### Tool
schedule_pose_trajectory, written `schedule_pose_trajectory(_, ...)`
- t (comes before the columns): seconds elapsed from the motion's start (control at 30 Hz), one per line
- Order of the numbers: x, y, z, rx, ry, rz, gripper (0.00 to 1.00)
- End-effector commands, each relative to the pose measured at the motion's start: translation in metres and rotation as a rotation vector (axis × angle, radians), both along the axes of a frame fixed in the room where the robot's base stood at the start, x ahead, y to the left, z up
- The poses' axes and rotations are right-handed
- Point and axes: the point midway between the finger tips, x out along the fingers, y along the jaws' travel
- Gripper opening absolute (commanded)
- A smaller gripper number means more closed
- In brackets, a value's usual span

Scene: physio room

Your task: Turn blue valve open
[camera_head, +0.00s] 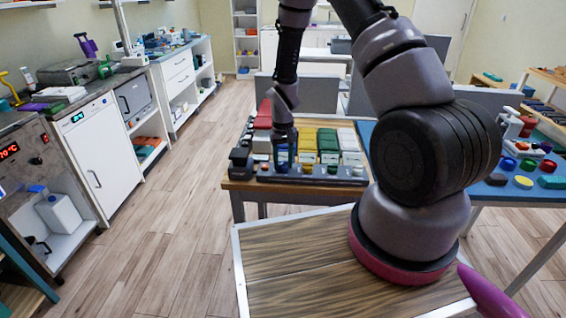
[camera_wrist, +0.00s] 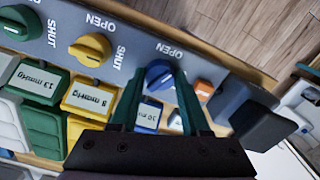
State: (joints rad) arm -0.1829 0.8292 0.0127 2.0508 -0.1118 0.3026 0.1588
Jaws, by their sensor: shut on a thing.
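The blue valve (camera_wrist: 159,74) is a round knob on a grey panel (camera_wrist: 140,35), seen in the wrist view with SHUT and OPEN printed near it. My gripper (camera_wrist: 154,76) has its two dark green fingers closed on either side of the knob. The fingers cover part of the knob, so its exact turn angle is hard to read. Below it is a blue block labelled about 10 mmHg (camera_wrist: 148,114). In the head view my gripper (camera_head: 283,160) reaches down to the front panel on the wooden table (camera_head: 240,187), and hides most of the blue valve.
A yellow valve (camera_wrist: 90,47) and a green valve (camera_wrist: 20,22) sit along the same panel. A dark box (camera_head: 240,162) stands at the panel's left end. Red, yellow and green blocks (camera_head: 328,142) stand behind. A blue-topped table (camera_head: 480,187) is at right; floor is clear at left.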

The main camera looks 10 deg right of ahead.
Motion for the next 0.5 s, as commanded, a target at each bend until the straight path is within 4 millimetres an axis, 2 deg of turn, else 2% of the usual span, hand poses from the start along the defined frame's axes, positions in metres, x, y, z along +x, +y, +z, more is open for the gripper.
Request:
schedule_pose_trajectory(0.2, 0.0003, 0.0, 0.0003, 0.0, -0.001, 0.192, 0.0)
schedule_pose_trajectory(0.5, 0.0004, 0.0002, 0.0003, 0.0, -0.001, 0.39, 0.0)
